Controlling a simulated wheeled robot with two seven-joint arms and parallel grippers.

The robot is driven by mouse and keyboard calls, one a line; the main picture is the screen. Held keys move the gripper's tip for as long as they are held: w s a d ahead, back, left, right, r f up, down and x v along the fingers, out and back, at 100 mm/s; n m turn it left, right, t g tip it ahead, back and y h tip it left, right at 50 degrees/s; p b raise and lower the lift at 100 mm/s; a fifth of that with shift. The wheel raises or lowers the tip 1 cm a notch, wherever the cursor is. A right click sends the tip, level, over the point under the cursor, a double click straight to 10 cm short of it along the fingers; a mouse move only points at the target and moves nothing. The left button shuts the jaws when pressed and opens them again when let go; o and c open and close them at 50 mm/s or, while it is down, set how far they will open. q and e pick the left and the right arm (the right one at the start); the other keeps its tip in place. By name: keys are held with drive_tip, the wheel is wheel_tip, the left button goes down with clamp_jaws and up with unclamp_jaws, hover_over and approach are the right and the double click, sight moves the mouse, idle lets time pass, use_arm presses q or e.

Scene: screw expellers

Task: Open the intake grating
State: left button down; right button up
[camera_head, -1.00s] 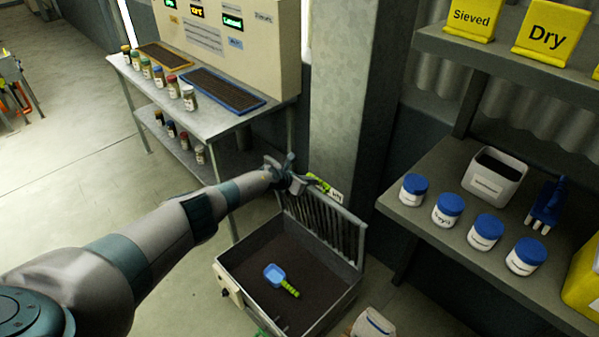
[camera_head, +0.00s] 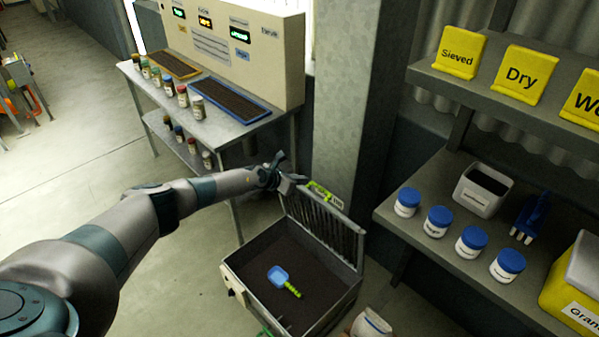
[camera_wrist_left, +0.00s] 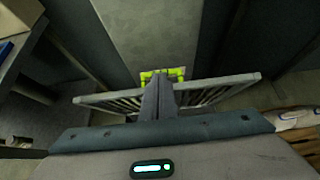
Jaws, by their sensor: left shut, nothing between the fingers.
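The intake grating (camera_head: 322,229) stands raised, close to upright, along the back edge of a metal box (camera_head: 240,272). It has dark bars, a pale frame and a yellow-green handle (camera_head: 320,189) at its top. My left gripper (camera_head: 283,178) is at the grating's top edge, just left of the handle, with its fingers shut and empty. In the left wrist view the shut fingers (camera_wrist_left: 157,100) lie in front of the grating (camera_wrist_left: 215,90) and its handle (camera_wrist_left: 178,74). I cannot tell whether they touch it. My right gripper is not in view.
Inside the box is dark material with a blue scoop (camera_head: 279,276) that has a green handle. A pillar (camera_head: 350,100) stands behind the grating. A shelf (camera_head: 400,222) with blue-lidded jars is at right, a bench (camera_head: 215,122) with jars at back left.

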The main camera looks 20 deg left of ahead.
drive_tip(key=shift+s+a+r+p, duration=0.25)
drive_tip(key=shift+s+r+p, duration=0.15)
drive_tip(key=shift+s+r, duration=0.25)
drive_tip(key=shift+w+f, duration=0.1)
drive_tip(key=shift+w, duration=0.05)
